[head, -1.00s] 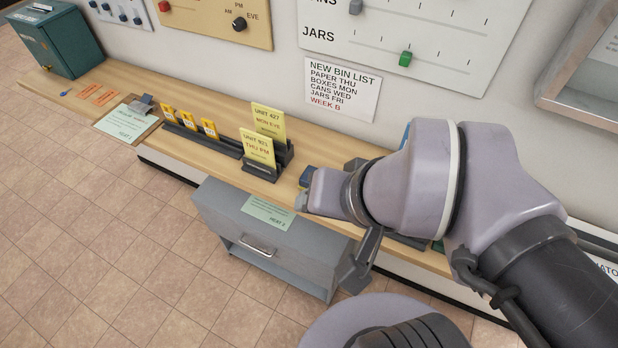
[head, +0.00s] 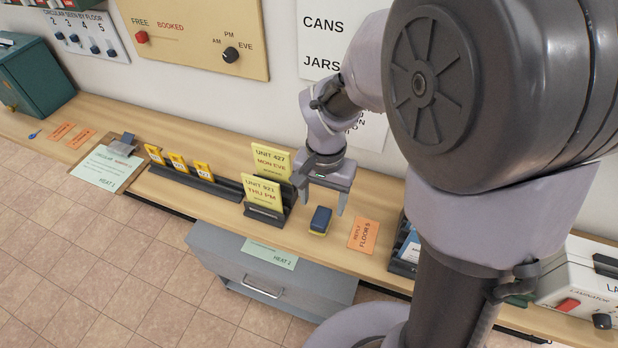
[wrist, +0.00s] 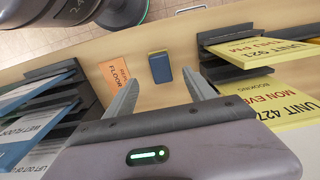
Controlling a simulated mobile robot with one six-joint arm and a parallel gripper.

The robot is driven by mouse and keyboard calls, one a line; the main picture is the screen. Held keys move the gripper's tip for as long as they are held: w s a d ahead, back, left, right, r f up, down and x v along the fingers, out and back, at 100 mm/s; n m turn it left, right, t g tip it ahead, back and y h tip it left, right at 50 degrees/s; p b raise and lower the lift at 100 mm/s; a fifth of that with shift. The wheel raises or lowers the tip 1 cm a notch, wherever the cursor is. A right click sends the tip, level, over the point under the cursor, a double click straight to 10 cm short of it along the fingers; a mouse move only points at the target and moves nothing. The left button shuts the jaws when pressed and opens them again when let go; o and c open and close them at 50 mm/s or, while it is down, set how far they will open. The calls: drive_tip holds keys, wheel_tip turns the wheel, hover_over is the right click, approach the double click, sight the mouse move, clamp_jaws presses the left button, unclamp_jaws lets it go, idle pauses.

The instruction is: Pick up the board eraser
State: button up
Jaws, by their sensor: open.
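The board eraser (head: 320,220) is a small block with a dark blue top and a yellow layer beneath. It lies on the wooden counter between the yellow unit cards and an orange slip. It also shows in the wrist view (wrist: 160,67), beyond the fingertips. My gripper (head: 323,208) is open, its fingers pointing down just behind the eraser in the head view. In the wrist view the two fingers (wrist: 162,80) are spread apart with nothing between them. The gripper is not touching the eraser as far as I can see.
The holder with yellow unit cards (head: 264,212) stands close left of the eraser. An orange slip (head: 363,235) lies to its right, then a dark rack of cards (head: 404,262). A grey drawer unit (head: 270,275) stands below the counter (head: 330,250).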

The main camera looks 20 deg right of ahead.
sight(321, 216)
drive_tip(key=f+b, duration=0.3)
drive_tip(key=f, duration=0.5)
drive_tip(key=shift+w+b, duration=0.2)
drive_tip(key=shift+b, duration=0.2)
drive_tip(key=shift+r, duration=0.15)
clamp_jaws()
wheel_tip(321, 216, up, 4)
drive_tip(key=p, duration=0.2)
drive_tip(key=shift+p, duration=0.4)
drive_tip(key=s, duration=0.3)
drive_tip(key=s+p, duration=0.1)
drive_tip(key=s, duration=0.3)
drive_tip(key=s+d+r+p, duration=0.1)
drive_tip(key=s, duration=0.3)
drive_tip(key=s+b, duration=0.1)
drive_tip(key=b, duration=0.1)
drive_tip(key=s+b, duration=0.2)
drive_tip(key=b, duration=0.1)
drive_tip(key=s+b, duration=0.2)
drive_tip(key=b, duration=0.1)
drive_tip(key=shift+d, duration=0.3)
